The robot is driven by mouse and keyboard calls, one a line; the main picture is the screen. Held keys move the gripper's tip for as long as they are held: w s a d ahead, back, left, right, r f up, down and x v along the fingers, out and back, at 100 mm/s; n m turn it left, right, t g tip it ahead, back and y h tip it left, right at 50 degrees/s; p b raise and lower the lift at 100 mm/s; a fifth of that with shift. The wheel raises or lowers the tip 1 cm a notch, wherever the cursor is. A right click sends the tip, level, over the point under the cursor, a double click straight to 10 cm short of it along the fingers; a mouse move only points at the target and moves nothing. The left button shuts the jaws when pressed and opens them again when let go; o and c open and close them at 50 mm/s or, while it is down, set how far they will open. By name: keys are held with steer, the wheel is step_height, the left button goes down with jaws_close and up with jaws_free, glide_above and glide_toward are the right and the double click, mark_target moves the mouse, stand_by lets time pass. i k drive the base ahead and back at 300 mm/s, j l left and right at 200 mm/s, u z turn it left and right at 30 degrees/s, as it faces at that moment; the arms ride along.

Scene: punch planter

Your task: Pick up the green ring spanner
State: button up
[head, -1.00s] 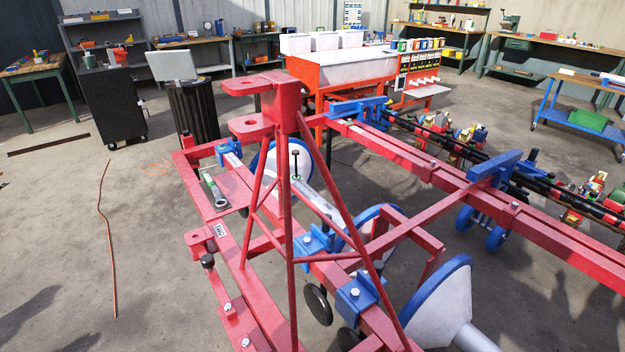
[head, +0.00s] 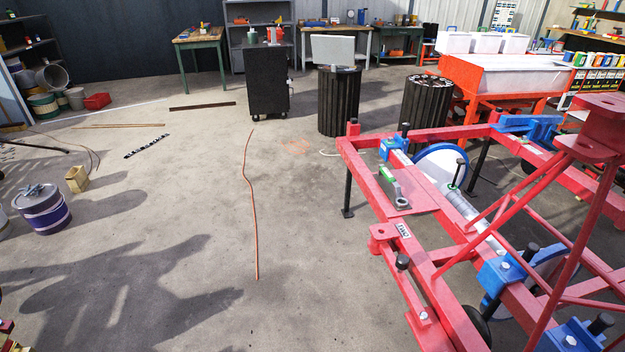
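The green ring spanner (head: 393,186) lies on a flat red plate (head: 420,193) of the planter frame, right of centre in the head view. Its handle is green and its grey ring end points toward me. Nothing covers it. My gripper is not in view, so I cannot see where it is relative to the spanner.
The red planter frame (head: 447,285) fills the right side, with blue clamps and upright posts. A black bin (head: 339,103) and a black cabinet (head: 267,82) stand behind. A purple drum (head: 43,209) stands left. An orange cord (head: 250,195) lies on mostly open floor.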

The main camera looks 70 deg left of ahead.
mark_target(382, 170)
steer(key=u, duration=1.75)
steer(key=i+j+z, duration=0.1)
steer(key=i+j, duration=0.2)
steer(key=i+j+z, duration=0.1)
steer(key=i+j, duration=0.25)
steer(key=i+j+z, duration=0.1)
steer(key=i+j, duration=0.25)
steer(key=i+j+z, duration=0.1)
steer(key=i+j, duration=0.25)
steer(key=i+j+z, duration=0.1)
steer(key=i+j, duration=0.25)
steer(key=i+j+z, duration=0.1)
steer(key=i+j, duration=0.2)
steer(key=j, duration=0.2)
steer(key=i+j+z, duration=0.1)
steer(key=i+j, duration=0.15)
steer(key=j, duration=0.2)
steer(key=i+j+z, duration=0.1)
steer(key=i+j, duration=0.2)
steer(key=j, duration=0.2)
